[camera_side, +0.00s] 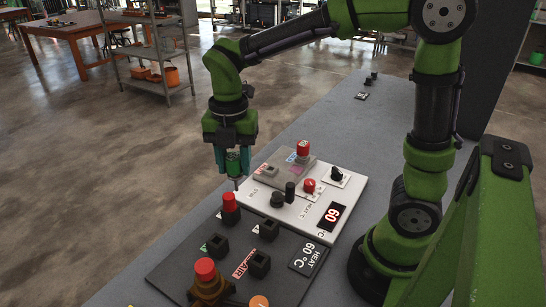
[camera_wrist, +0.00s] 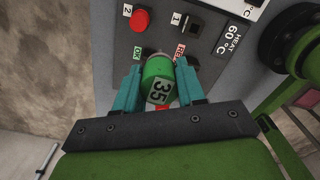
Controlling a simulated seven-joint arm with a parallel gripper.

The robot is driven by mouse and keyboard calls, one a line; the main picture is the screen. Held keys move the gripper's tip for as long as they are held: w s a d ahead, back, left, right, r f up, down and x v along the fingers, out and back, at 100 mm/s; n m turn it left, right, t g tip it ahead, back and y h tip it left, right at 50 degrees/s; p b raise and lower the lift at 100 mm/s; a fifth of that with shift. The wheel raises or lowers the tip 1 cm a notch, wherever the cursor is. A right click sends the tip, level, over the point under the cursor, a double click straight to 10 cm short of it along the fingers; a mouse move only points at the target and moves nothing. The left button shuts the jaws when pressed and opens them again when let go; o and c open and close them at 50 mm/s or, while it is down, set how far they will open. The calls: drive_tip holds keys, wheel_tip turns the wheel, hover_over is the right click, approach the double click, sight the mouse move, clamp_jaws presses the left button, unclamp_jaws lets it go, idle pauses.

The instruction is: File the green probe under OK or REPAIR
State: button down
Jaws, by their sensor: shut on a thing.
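My gripper (camera_side: 234,166) is shut on the green probe (camera_side: 233,160), held upright above the boards with its thin tip pointing down. In the wrist view the green probe (camera_wrist: 158,78) shows the number 35 between the fingers of my gripper (camera_wrist: 162,92). The dark board (camera_side: 165,266) carries a black socket (camera_side: 218,243) beside the green OK label (camera_wrist: 137,53). Another black socket (camera_side: 259,263) stands beside the red REPAIR label (camera_side: 244,263). Both sockets look empty in the side view. In the wrist view the probe and fingers partly hide them.
A red-topped piece (camera_side: 230,207) stands at position 2, near the probe tip. An empty-looking socket (camera_side: 268,230) is at position 1. The white panel (camera_side: 318,216) has knobs and a display (camera_side: 332,217) reading 60. A card (camera_side: 308,258) reads HEAT 60 °C. A red-topped brown piece (camera_side: 207,280) stands in front.

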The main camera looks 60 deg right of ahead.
drive_tip(key=s+a+n, duration=0.1)
drive_tip(key=s+a, duration=0.5)
hover_over(259, 265)
drive_tip(key=d, duration=0.1)
wheel_tip(259, 265, down, 2)
wheel_tip(259, 265, down, 7)
drive_tip(key=shift+w+d, duration=0.15)
drive_tip(key=shift+w, duration=0.3)
idle(0.6)
drive_tip(key=shift+f, duration=1.8)
drive_tip(key=c, duration=0.6)
unclamp_jaws()
